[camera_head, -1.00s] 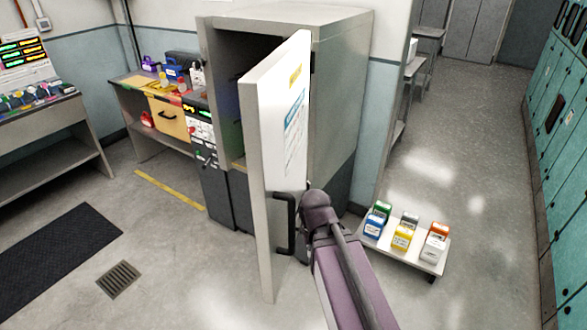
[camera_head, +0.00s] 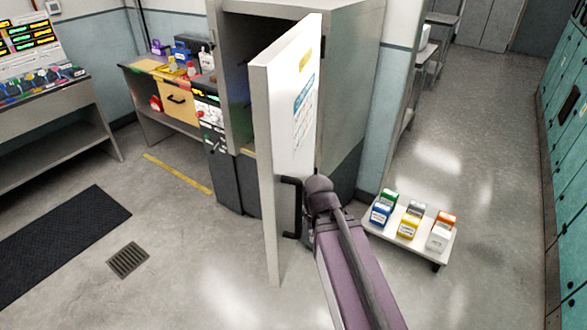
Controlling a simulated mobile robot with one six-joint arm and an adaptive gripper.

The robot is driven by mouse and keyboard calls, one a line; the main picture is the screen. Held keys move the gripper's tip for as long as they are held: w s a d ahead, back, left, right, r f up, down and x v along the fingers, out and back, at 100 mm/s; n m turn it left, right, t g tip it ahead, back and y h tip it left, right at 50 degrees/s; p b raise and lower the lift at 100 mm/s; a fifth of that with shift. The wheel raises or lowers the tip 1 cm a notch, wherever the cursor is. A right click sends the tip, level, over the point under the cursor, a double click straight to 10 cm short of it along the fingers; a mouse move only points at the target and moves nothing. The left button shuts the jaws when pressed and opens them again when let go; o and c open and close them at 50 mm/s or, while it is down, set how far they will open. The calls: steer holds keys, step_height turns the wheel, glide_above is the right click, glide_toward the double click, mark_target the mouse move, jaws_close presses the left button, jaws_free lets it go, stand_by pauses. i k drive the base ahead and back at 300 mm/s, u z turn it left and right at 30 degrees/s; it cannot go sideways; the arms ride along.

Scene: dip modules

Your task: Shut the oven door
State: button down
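The oven (camera_head: 347,95) is a tall grey cabinet in the middle of the head view. Its door (camera_head: 292,130) is white on its outer face, with a yellow label and a printed sheet. The door stands wide open, swung out towards me, and the dark inside shows to its left. A black bar handle (camera_head: 291,208) is on the door's outer face near its free edge. My arm reaches up from the bottom, and its end is close to the right of the handle. My gripper's fingers are hidden behind my arm. I cannot tell whether they touch the handle or door.
A low white cart (camera_head: 449,236) with several coloured containers stands right of the oven. A workbench (camera_head: 142,78) with a yellow drawer is at the left. A dark mat (camera_head: 62,245) and a floor drain (camera_head: 128,260) lie at the left. The floor before the door is clear.

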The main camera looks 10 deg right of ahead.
mark_target(284, 82)
steer(key=u, duration=0.15)
steer(key=k, duration=1.3)
steer(key=z, duration=0.45)
steer(key=i, duration=0.5)
steer(key=u, duration=0.1)
